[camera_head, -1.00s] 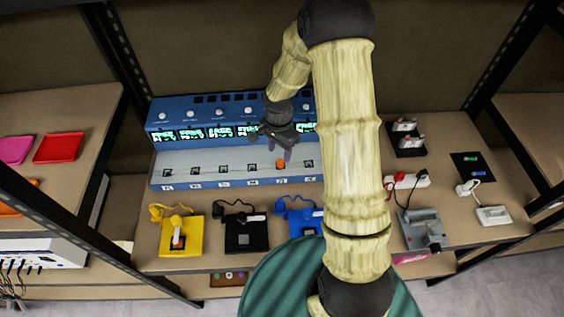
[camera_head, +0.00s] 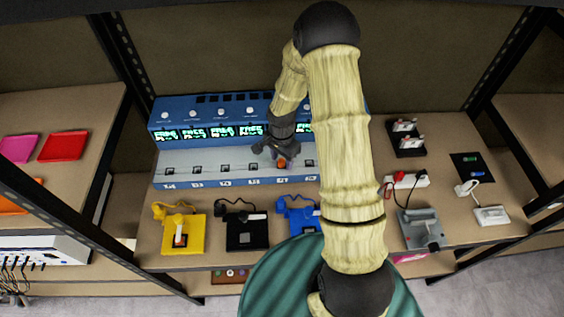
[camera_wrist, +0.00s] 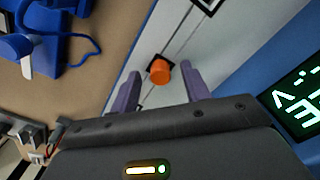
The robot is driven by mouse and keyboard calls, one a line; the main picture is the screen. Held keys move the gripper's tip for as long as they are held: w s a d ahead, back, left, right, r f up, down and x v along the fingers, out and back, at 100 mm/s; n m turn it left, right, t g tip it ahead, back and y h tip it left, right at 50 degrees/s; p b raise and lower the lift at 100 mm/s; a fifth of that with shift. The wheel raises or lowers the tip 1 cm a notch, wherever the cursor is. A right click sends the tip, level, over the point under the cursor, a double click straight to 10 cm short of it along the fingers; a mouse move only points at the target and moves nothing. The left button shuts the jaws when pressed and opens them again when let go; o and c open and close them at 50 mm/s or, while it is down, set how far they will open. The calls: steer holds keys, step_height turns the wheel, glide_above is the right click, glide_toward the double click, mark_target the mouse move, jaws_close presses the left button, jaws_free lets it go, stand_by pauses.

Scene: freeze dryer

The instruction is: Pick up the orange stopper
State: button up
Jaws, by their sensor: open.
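The orange stopper (camera_head: 282,163) sits on the pale front ledge of the blue machine (camera_head: 215,172), second from the right end of its row of square ports. In the wrist view the orange stopper (camera_wrist: 160,71) stands in a dark square port, just ahead of the fingertips and roughly between them. My gripper (camera_head: 271,155) is over the ledge, close beside the stopper. In the wrist view my gripper (camera_wrist: 160,75) is open, with its two purple-grey fingers apart and nothing between them. The stopper's lower part is hidden in the port.
Yellow (camera_head: 182,234), black (camera_head: 247,231) and blue (camera_head: 298,215) devices with cables stand on the table in front of the machine. A grey device (camera_head: 420,232) and a white power strip (camera_head: 408,180) are to the right. Lit green displays (camera_head: 222,132) line the machine's back panel.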

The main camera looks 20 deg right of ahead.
mark_target(281, 160)
stand_by(0.3)
jaws_close()
steer(key=shift+r, duration=0.1)
step_height(281, 160, up, 10)
steer(key=b, duration=0.1)
stand_by(0.5)
steer(key=shift+w, duration=0.1)
stand_by(0.4)
steer(key=shift+w+f+n, duration=0.4)
steer(key=shift+w+n, duration=0.5)
steer(key=shift+n, duration=0.4)
steer(key=shift+w+f+n, duration=0.35)
steer(key=shift+w+n, duration=0.6)
steer(key=shift+n, duration=0.35)
steer(key=shift+w+f+n, duration=0.4)
steer(key=shift+w+n, duration=0.5)
steer(key=shift+n, duration=0.4)
